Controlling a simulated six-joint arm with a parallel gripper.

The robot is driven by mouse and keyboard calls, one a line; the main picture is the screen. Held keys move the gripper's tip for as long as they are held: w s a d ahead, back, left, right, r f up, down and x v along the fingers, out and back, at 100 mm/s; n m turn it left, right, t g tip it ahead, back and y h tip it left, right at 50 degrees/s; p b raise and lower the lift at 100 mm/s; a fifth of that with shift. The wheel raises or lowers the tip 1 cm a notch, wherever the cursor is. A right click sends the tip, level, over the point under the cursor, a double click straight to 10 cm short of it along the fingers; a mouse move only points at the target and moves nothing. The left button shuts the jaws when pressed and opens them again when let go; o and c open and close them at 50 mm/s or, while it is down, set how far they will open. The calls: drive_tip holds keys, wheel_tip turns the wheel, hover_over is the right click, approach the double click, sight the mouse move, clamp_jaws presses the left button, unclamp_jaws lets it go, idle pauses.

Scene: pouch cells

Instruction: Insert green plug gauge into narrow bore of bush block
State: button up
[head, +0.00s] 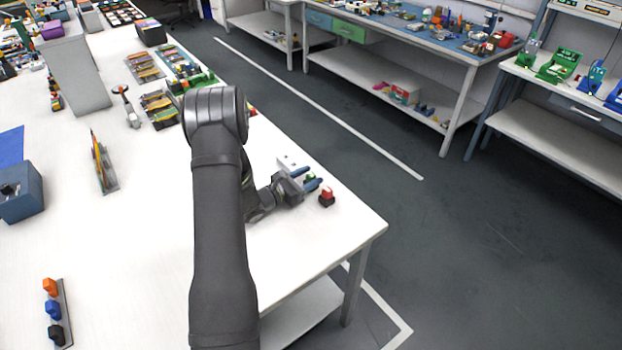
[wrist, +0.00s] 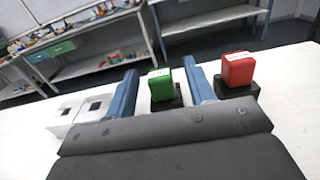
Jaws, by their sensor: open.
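My gripper (wrist: 160,72) is open, with its two blue fingers apart. The green plug gauge (wrist: 161,86) stands upright on a black base and shows between the fingers in the wrist view, with a gap on each side. In the head view, my gripper (head: 305,178) is low over the table near its right edge, and the green gauge is not clearly visible. The white bush block (wrist: 68,118) is left of the fingers in the wrist view, with dark square openings on top. It shows behind my gripper in the head view (head: 286,162). Which bore is narrower is unclear.
A red gauge (wrist: 238,70) on a black base stands just right of the right finger. It also shows near the table edge (head: 327,196). A rack with orange, blue and black pieces (head: 65,315) lies front left.

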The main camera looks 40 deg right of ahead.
drive_tip(key=shift+d, duration=1.4)
drive_tip(key=c, duration=1.1)
drive_tip(key=shift+o, duration=0.2)
clamp_jaws()
drive_tip(key=shift+r, duration=0.45)
wheel_tip(320, 180, up, 3)
drive_tip(key=shift+r, duration=0.2)
drive_tip(key=s+d+r, duration=0.2)
drive_tip(key=s+r, duration=0.4)
drive_tip(key=s, duration=0.5)
drive_tip(key=w+a, duration=0.2)
drive_tip(key=w, duration=2.3)
drive_tip(key=shift+w+f, duration=0.25)
drive_tip(key=shift+f, duration=0.15)
